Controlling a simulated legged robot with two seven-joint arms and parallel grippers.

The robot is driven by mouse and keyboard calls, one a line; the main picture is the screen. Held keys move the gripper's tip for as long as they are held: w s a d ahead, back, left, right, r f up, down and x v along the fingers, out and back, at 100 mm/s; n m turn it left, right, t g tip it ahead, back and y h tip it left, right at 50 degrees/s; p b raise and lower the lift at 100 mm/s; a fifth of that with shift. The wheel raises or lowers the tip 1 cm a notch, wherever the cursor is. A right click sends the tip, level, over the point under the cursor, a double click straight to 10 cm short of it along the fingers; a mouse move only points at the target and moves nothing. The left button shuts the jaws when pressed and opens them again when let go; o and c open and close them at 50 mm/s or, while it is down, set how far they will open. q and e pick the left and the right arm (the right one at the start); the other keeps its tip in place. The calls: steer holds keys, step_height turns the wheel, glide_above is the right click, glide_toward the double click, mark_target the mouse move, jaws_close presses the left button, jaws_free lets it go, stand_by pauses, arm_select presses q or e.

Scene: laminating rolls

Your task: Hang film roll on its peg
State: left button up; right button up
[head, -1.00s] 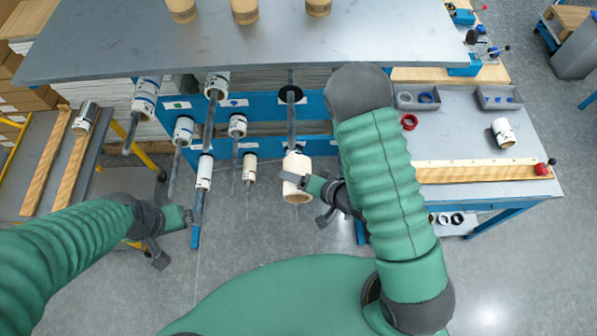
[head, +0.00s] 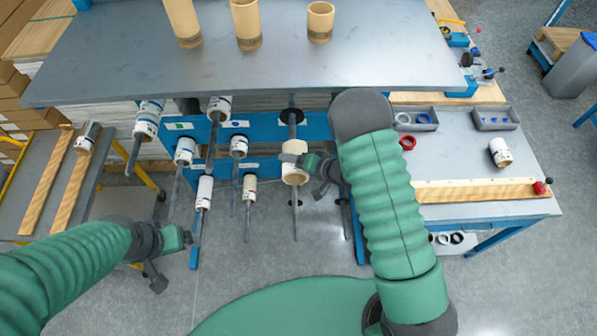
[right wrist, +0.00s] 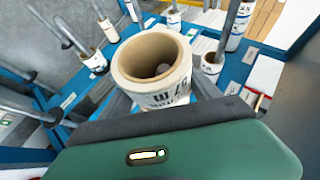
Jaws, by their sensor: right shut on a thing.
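My right gripper (head: 304,168) is shut on the film roll (head: 295,176), a cream tube with a white printed band, in front of the blue rack (head: 265,128). In the head view a grey peg (head: 295,218) shows above and below the roll, in line with it. In the right wrist view the held roll (right wrist: 152,88) has its open bore facing the camera, and no peg sticks out of that end. I cannot tell whether the roll is around the peg or in front of it. My left gripper (head: 178,241) is away from the rack, with its jaw opening unclear.
Several other rolls hang on pegs to the left, including a small roll (head: 249,187) close by. A grey tabletop (head: 400,65) overhangs the rack. A side bench (head: 455,150) with trays stands right of my right arm. The floor below the pegs is clear.

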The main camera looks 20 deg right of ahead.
mark_target(294, 131)
steer(key=w, duration=0.4)
steer(key=shift+w+a+r, duration=0.15)
steer(key=shift+w, duration=0.15)
steer(key=w+d, duration=0.1)
steer(key=w, duration=0.1)
steer(key=w+d, duration=0.1)
steer(key=w, duration=0.1)
steer(key=w+d, duration=0.1)
steer(key=w, duration=0.1)
steer(key=shift+d, duration=0.15)
steer(key=shift+w, duration=0.65)
steer(key=shift+w+a, duration=0.1)
steer(key=shift+a, duration=0.25)
arm_select(q)
steer(key=shift+a+r, duration=0.15)
steer(key=shift+a, duration=0.65)
steer(key=shift+d, duration=0.2)
arm_select(e)
steer(key=shift+d, duration=0.15)
steer(key=o, duration=1.4)
steer(key=shift+d, duration=0.1)
steer(key=shift+c, duration=0.2)
steer(key=o, duration=0.4)
steer(key=shift+d, duration=0.15)
arm_select(q)
steer(key=shift+d+r, duration=0.1)
steer(key=shift+d, duration=0.05)
